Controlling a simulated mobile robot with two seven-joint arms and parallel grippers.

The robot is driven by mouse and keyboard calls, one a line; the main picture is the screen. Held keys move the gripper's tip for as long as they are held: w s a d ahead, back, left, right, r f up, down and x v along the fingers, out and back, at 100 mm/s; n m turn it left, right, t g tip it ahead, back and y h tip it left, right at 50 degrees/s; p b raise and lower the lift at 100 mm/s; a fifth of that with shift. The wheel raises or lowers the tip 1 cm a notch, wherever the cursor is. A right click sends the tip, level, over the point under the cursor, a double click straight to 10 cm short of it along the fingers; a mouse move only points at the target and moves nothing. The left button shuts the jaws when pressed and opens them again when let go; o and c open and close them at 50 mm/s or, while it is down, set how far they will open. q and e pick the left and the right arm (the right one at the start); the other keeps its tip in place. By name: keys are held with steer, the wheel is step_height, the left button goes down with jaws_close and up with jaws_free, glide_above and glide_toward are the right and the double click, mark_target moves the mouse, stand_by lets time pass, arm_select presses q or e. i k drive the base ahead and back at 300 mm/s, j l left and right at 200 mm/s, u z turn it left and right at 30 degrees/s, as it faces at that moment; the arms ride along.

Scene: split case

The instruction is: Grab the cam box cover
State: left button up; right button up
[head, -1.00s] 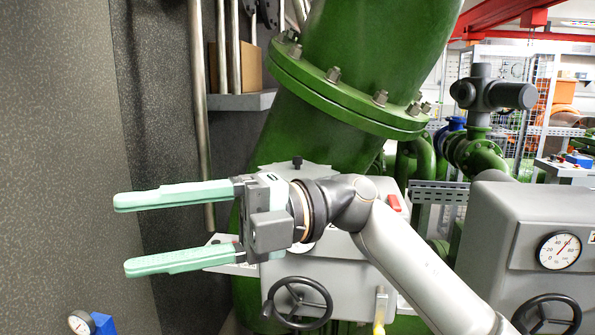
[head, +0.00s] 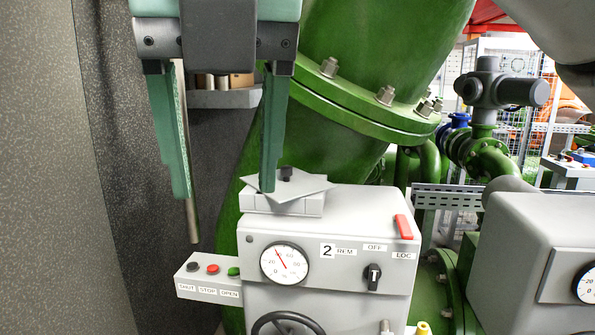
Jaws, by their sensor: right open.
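The cam box cover (head: 306,185) is a thin grey plate with a black knob. It lies turned at an angle on a small grey box (head: 296,208) on top of the grey actuator housing (head: 335,240). My right gripper (head: 224,193) points down from the top of the head view with its two green fingers wide apart and nothing between them. Its right-hand fingertip overlaps the left part of the cover in the picture; I cannot tell whether they touch. The other fingertip hangs well left of the cover. My left gripper is out of view.
The housing carries a dial (head: 284,263), a red lever (head: 404,227), a black selector switch (head: 373,277) and a handwheel (head: 287,323). A button box (head: 208,277) juts out at its left. A large green flanged pipe (head: 385,60) rises close behind.

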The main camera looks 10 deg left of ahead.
mark_target(292, 183)
steer(key=i, duration=1.1)
